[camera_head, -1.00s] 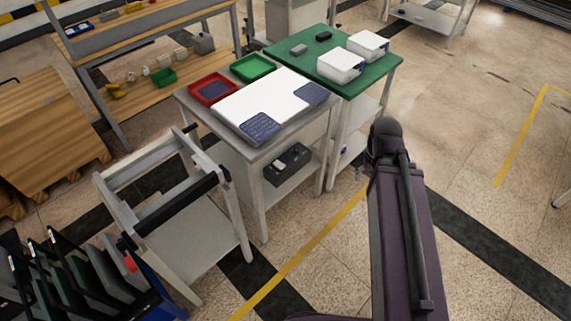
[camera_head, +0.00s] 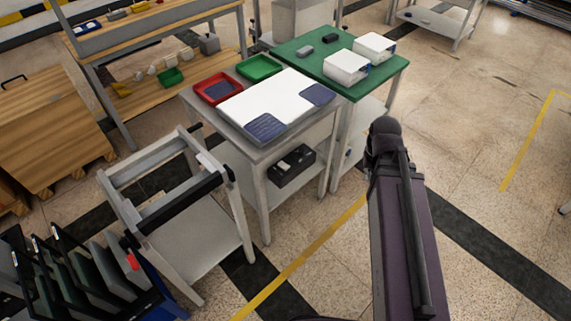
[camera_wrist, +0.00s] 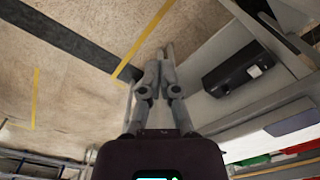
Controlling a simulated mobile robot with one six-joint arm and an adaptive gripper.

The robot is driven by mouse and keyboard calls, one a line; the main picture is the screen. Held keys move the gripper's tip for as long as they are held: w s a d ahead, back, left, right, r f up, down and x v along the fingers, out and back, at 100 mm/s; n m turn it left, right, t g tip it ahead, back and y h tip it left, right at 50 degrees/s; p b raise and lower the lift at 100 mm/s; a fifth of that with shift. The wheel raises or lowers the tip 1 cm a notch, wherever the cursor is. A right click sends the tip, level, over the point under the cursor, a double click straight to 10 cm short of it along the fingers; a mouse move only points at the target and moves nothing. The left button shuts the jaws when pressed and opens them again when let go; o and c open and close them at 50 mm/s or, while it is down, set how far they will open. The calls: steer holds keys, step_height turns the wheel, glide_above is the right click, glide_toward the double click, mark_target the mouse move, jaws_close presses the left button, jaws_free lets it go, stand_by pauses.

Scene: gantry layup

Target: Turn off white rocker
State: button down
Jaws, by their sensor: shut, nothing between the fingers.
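The white rocker (camera_head: 284,166) shows as a small pale patch on a black box (camera_head: 301,163) on the lower shelf of the grey table. In the wrist view the black box (camera_wrist: 228,74) lies to the right, with the white rocker (camera_wrist: 255,71) on its face. Which way the rocker is tipped is too small to tell. My gripper (camera_wrist: 161,54) is shut and empty, left of the box and apart from it. In the head view my arm stands right of the table and my fingers are not seen.
The grey table (camera_head: 196,101) carries a red tray (camera_head: 199,87), a green tray (camera_head: 277,67) and a white sheet (camera_head: 268,98) with blue patches. Its legs flank the shelf. A green-topped table (camera_head: 385,82) adjoins it, a grey cart (camera_head: 200,232) stands left. Floor at right is clear.

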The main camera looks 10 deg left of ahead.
steer(key=w+a+f+n+b, duration=0.45)
steer(key=w+a, duration=0.45)
steer(key=a, duration=0.3)
steer(key=n+y+b, duration=0.1)
steer(key=n+b, duration=0.2)
steer(key=n, duration=0.2)
glide_above(285, 166)
steer(key=s+d, duration=0.1)
step_height(285, 166, down, 3)
steer(key=shift+s+d+f+t, duration=0.1)
steer(key=shift+f+t, duration=0.05)
steer(key=shift+t, duration=0.25)
steer(key=shift+f, duration=0.2)
steer(key=f+b, duration=0.9)
steer(key=b, duration=0.1)
steer(key=shift+w+a+f, duration=0.3)
steer(key=shift+w+a, duration=0.05)
steer(key=shift+a, duration=0.05)
